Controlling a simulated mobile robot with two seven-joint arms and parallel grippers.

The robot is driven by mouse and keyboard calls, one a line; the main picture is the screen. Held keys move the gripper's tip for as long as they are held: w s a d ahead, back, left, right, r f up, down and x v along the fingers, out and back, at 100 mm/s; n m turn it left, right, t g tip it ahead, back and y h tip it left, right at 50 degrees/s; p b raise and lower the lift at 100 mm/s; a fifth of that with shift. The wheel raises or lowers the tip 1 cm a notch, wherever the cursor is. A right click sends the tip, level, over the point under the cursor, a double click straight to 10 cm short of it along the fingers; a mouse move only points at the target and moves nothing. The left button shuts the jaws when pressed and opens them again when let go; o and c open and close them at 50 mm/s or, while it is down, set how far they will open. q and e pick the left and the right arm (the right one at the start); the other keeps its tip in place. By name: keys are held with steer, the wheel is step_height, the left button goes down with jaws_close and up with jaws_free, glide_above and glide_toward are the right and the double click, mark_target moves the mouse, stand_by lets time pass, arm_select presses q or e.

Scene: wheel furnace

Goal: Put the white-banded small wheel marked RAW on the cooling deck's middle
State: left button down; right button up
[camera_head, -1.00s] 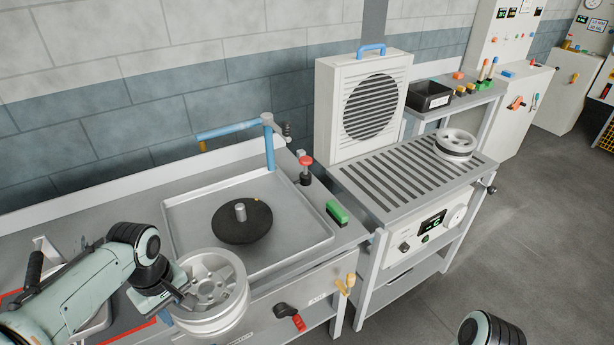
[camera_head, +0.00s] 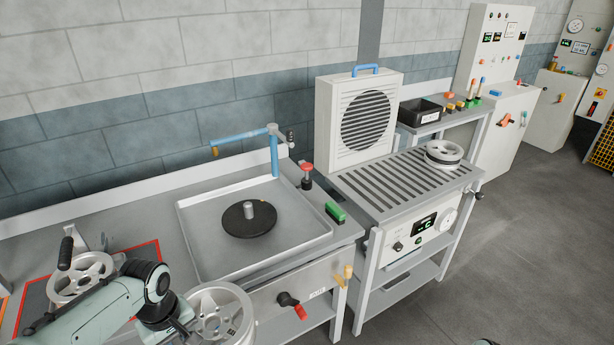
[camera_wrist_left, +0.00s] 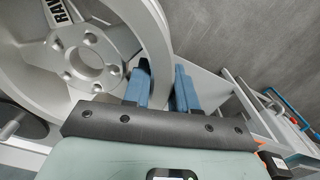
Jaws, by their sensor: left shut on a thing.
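My left gripper (camera_wrist_left: 163,88) is shut on the rim of a silver spoked wheel (camera_wrist_left: 97,48) with RAW printed on a spoke. In the head view this held wheel (camera_head: 222,312) is at the bottom, in front of the sink bench, its lower part cut off. I cannot make out a white band on it. The cooling deck (camera_head: 385,192) is the slatted top right of the sink. A dark-banded wheel (camera_head: 443,153) lies at its far right end; the deck's middle is bare. My right gripper is out of view.
Another spoked wheel (camera_head: 82,277) is on the red-edged mat at left. The sink tray (camera_head: 300,250) holds a black disc with a post. A fan box (camera_head: 348,120) backs the deck.

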arm_select(q)
steer(key=w+d+f+m, duration=0.1)
steer(key=d+f+m, duration=0.2)
steer(key=f, duration=0.7)
steer(key=w+d+f+m, duration=0.2)
steer(key=d+f+m, duration=0.1)
steer(key=f, duration=0.7)
steer(key=w+d+f+m, duration=0.2)
steer(key=d+f+m, duration=0.1)
steer(key=f, duration=0.7)
steer(key=shift+d+f+m, duration=0.2)
steer(key=shift+f+m, duration=0.1)
steer(key=shift+f, duration=0.05)
steer(key=shift+w, duration=0.15)
